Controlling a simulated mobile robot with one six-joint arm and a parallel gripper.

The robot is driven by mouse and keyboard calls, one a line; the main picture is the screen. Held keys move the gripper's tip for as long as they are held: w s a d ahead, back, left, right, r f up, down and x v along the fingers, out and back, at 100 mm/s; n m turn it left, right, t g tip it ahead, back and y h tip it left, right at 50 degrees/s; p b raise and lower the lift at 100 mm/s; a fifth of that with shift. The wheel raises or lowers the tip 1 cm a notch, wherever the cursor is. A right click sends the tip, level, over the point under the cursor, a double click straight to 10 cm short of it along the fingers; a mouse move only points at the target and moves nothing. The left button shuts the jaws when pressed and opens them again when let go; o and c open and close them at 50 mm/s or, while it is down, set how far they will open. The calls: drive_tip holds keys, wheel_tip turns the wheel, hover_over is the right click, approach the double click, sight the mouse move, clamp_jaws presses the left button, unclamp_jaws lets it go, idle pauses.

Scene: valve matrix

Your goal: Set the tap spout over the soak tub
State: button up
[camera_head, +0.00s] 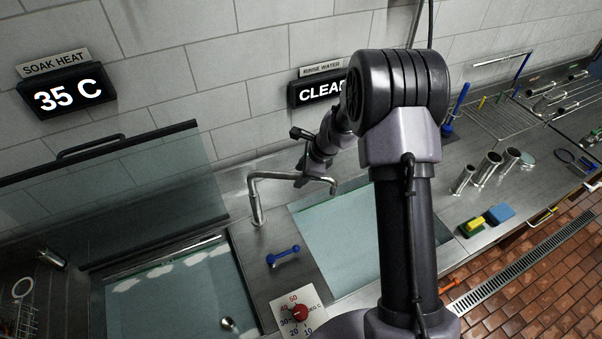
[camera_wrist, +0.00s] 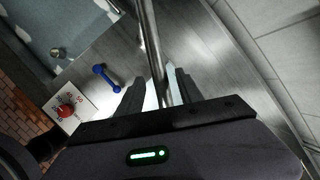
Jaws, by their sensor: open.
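The metal tap spout (camera_head: 292,176) rises from the counter between the two basins. It points right in the head view, and its bent tip hangs over the edge of the right basin. The soak tub (camera_head: 225,275) lies to the left, holding clear water with pale foam patches; it also shows in the wrist view (camera_wrist: 35,30). My gripper (camera_head: 300,172) is at the spout from above and behind. In the wrist view my gripper (camera_wrist: 160,85) is open, with the spout tube (camera_wrist: 152,50) running between its fingers. I cannot tell whether a finger touches it.
A glass screen (camera_head: 110,195) with a dark handle stands over the soak tub's back. A blue lever (camera_head: 283,255) and a red dial (camera_head: 299,312) sit on the counter before the tap. The right basin (camera_head: 345,235) has water. The wall signs read "35 C" and, partly hidden, "CLEA".

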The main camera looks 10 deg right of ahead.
clamp_jaws()
idle(1.4)
